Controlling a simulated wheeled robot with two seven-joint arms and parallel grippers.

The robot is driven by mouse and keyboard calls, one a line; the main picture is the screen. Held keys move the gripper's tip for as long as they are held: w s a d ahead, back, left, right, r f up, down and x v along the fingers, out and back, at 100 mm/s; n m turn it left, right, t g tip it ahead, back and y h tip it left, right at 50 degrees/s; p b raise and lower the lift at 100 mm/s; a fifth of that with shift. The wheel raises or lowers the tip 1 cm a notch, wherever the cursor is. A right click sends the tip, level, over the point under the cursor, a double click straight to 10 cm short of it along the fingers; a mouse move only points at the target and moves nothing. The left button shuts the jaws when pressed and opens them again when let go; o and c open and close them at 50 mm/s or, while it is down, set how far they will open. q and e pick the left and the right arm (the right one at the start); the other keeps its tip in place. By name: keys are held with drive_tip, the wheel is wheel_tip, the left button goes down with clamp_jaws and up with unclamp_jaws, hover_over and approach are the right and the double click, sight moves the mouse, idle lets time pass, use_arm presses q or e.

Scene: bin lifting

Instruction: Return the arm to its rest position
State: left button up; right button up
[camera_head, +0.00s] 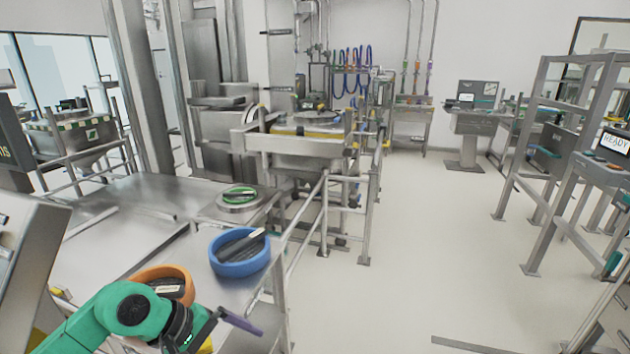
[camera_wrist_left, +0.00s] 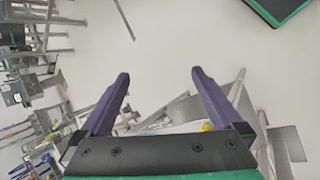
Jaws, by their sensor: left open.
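My left arm, green, comes in from the bottom left in the head view. My left gripper (camera_head: 222,322) is at the bottom of the head view, in front of the orange bowl and below the blue bowl. In the left wrist view its two purple fingers (camera_wrist_left: 158,100) stand wide apart with nothing between them. Behind them show pale floor and blurred metal frames. My right gripper is not in either view.
A blue bowl (camera_head: 239,267) with dark items stands on the steel table (camera_head: 150,198). An orange bowl (camera_head: 177,271) is partly behind my left arm. A round green-ringed lid (camera_head: 239,193) lies farther back. Metal railings (camera_head: 306,222) edge the table. The floor (camera_head: 430,240) to the right is clear.

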use_arm(q)
drive_tip(key=w+d+r+n+t+h, duration=0.2)
drive_tip(key=d+r+n+t+h, duration=0.4)
drive_tip(key=d+r+n+h, duration=0.5)
drive_tip(key=w+a+r+n+t+y, duration=0.5)
drive_tip(key=a+r+n+t+y, duration=0.35)
drive_tip(key=n, duration=0.95)
drive_tip(key=a+f+n+y, duration=1)
drive_tip(key=a+f+n, duration=0.2)
drive_tip(key=n, duration=0.6)
drive_tip(key=s+a+f+n+g+y, duration=0.25)
drive_tip(key=s+f+n+g, duration=0.3)
drive_tip(key=f+n, duration=0.4)
drive_tip(key=s+d+f+n+g+h, duration=0.4)
drive_tip(key=s+f+g, duration=0.4)
drive_tip(key=s+f, duration=0.55)
drive_tip(key=s+f+g, duration=0.1)
drive_tip(key=s+f, duration=0.1)
drive_tip(key=f, duration=1)
drive_tip(key=s+f+g, duration=0.1)
drive_tip(key=s+f, duration=0.1)
drive_tip(key=f, duration=0.9)
drive_tip(key=s+a+f, duration=0.3)
drive_tip(key=s+f, duration=0.9)
drive_tip(key=s, duration=0.3)
drive_tip(key=shift+a+f+g+y, duration=0.2)
drive_tip(key=shift+f+g+y, duration=0.1)
drive_tip(key=shift+g+y, duration=0.1)
